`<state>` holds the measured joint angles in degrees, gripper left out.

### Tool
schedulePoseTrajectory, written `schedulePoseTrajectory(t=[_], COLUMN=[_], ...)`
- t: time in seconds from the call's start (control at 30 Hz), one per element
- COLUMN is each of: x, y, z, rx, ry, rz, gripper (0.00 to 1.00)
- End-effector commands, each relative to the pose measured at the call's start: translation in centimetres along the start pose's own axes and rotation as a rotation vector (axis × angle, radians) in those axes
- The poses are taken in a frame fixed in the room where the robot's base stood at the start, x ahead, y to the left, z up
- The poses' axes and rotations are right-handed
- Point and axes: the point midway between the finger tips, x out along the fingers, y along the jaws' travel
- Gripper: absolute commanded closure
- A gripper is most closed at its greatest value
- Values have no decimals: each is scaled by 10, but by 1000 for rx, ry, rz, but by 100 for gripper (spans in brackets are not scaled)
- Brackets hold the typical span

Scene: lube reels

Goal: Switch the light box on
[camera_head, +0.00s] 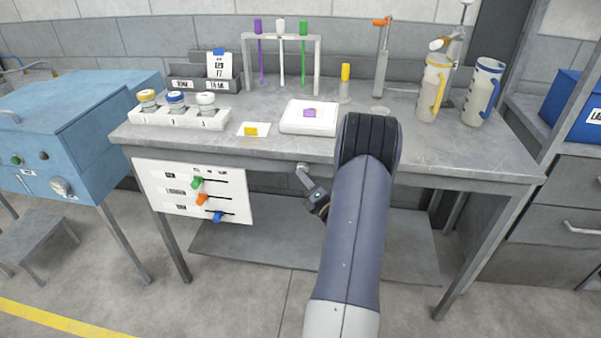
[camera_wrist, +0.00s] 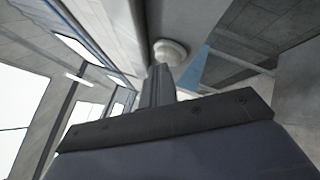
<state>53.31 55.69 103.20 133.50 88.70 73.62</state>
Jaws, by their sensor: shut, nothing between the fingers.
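The white light box (camera_head: 296,126) lies flat on the bench near its front edge, with a small purple block (camera_head: 310,113) on top. I cannot tell whether it is lit. A pale round knob (camera_head: 301,167) sits just under the bench's front edge, below the light box; it also shows in the wrist view (camera_wrist: 170,49). My gripper (camera_head: 304,177) is shut and empty, its fingertips pointing up at the knob. In the wrist view the closed fingers (camera_wrist: 160,72) end right at the knob; I cannot tell whether they touch it.
A white slider panel (camera_head: 180,203) hangs under the bench's left front. On the bench (camera_head: 440,160) stand lidded jars (camera_head: 176,102), a tube rack (camera_head: 318,65), a yellow block (camera_head: 250,131) and two jugs (camera_head: 482,92). A blue cabinet (camera_head: 50,130) stands left.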

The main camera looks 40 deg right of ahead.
Motion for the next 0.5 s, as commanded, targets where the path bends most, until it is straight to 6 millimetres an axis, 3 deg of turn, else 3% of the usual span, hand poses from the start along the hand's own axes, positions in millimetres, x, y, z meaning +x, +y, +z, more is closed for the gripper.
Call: schedulePoseTrajectory(t=[0.5], x=[4], y=[-3], z=[3], rx=[-2], ry=[-2], rz=[0], gripper=[100])
